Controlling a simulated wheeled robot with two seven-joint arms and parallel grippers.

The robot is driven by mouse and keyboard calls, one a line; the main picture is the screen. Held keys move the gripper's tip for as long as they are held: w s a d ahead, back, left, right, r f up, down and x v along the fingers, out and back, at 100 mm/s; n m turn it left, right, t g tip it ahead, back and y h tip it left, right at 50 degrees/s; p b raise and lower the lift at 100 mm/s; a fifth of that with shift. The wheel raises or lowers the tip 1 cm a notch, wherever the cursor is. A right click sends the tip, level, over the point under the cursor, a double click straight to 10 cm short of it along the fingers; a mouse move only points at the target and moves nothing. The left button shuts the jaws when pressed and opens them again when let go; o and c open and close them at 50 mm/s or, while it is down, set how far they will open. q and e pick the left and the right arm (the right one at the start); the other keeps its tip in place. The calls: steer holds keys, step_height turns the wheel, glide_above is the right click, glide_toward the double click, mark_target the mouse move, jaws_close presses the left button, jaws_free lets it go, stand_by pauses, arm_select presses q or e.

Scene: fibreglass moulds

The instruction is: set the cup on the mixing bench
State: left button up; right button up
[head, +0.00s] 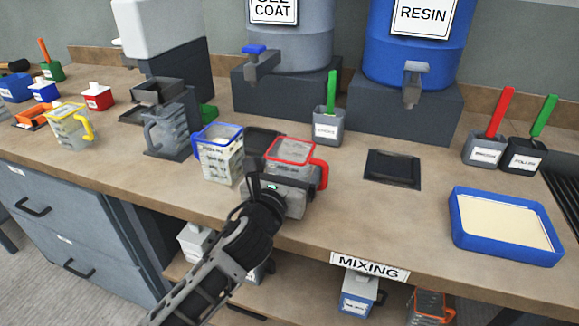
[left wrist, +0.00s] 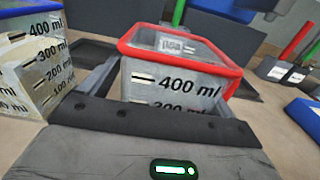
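A clear measuring cup with a red rim and red handle (head: 295,152) is at the middle of the mixing bench (head: 400,225), near its front edge. It also shows in the left wrist view (left wrist: 180,75), upright, with its 400 ml mark facing me. My left gripper (head: 268,172) has one finger on each side of this cup, and both fingers appear to press on its walls. I cannot tell whether the cup's base touches the bench. The gripper hides part of its near side. My right gripper is not in view.
A blue-rimmed cup (head: 219,158) stands close on the left. A grey cup (head: 167,130) and a yellow-handled cup (head: 70,125) stand farther left. A dark square plate (head: 393,168) and a blue tray (head: 459,228) lie right. Drums on blocks stand behind. Bare bench lies between cup and tray.

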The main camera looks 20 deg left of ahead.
arm_select(q)
steer(key=shift+r, duration=0.25)
steer(key=s, duration=1.2)
steer(key=shift+a, duration=0.2)
steer(key=shift+s, duration=0.1)
